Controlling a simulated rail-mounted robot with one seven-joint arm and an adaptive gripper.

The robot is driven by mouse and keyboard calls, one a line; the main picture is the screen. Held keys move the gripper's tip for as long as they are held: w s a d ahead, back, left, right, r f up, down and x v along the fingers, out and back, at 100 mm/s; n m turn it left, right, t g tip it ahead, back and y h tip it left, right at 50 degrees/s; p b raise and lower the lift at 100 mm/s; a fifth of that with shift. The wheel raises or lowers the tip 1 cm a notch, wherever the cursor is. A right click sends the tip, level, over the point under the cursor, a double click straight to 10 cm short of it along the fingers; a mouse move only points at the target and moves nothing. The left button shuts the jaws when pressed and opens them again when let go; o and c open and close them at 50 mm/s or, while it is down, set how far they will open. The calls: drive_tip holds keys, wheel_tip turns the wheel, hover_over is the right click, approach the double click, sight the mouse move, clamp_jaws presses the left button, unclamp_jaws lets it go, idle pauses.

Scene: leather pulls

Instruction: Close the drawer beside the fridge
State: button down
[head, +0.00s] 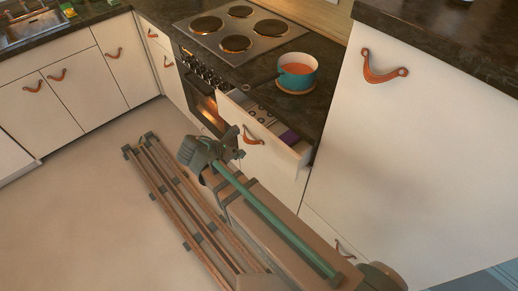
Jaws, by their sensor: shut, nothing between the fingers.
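The white drawer (295,154) stands pulled out below the dark counter, between the oven and the tall white fridge front (425,150). Its brown leather pull (250,137) hangs on its front panel. Inside lie a pale patterned item and a purple item (289,137). My gripper (238,143) is shut and empty, close in front of the drawer front near the pull. I cannot tell if it touches the drawer. My arm hides part of the cabinet below.
A teal pot (297,71) with orange contents stands on the counter above the drawer. The stove (240,28) and the oven (205,98) are to the left. A sink (30,27) is at the far left. The floor (75,215) at left is clear.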

drive_tip(key=p, duration=0.4)
approach(268, 150)
drive_tip(key=shift+n, duration=0.4)
drive_tip(key=x, duration=0.5)
drive_tip(key=shift+s+a+f, duration=0.2)
drive_tip(key=shift+a+f, duration=0.05)
drive_tip(key=shift+f, duration=0.1)
drive_tip(key=shift+w+d+f, duration=0.1)
drive_tip(key=shift+w+d, duration=0.4)
drive_tip(key=shift+d, duration=0.05)
